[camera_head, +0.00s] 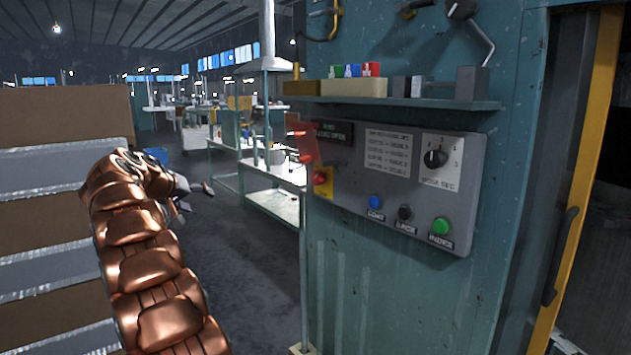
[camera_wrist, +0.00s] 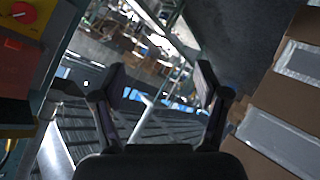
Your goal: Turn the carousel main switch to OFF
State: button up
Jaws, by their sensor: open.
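The main switch looks to be the red rotary knob on a yellow plate (camera_head: 322,182) at the left edge of the grey control panel (camera_head: 345,193). The knob also shows in the wrist view (camera_wrist: 22,13), at the upper left corner. Its set position is too small to read. A red flap (camera_head: 302,141) stands out from the panel just above it. My gripper (camera_head: 200,193) is left of the switch in the head view, apart from it. In the wrist view my gripper (camera_wrist: 160,85) has its two fingers spread with nothing between them.
The panel also bears a black dial (camera_head: 435,158) and blue (camera_head: 376,202), black (camera_head: 405,213) and green (camera_head: 441,226) buttons. A shelf (camera_head: 400,103) with small items juts out above. Stacked cardboard boxes (camera_head: 60,115) stand at the left. Open floor (camera_head: 240,270) lies between.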

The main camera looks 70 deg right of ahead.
jog(key=s+d+r+m+g+h, duration=0.1)
jog(key=s+d+m+h, duration=0.1)
jog(key=d, duration=0.6)
jog(key=m+g+h, duration=0.3)
jog(key=m+g, duration=0.4)
jog(key=m, duration=0.3)
send_near(315, 179)
jog(key=d, duration=0.3)
jog(key=shift+g+y, duration=0.3)
jog(key=shift+g, duration=0.1)
jog(key=p+x, duration=0.1)
jog(key=x, duration=0.2)
jog(key=p+x, duration=0.1)
jog(key=x, duration=0.2)
jog(key=shift+s+a+r, duration=0.15)
jog(key=shift+s+r, duration=0.05)
jog(key=shift+s, duration=0.1)
jog(key=shift+p+x, duration=0.3)
jog(key=shift+x, duration=0.55)
jog(key=shift+f, duration=0.1)
jog(key=c, duration=1.2)
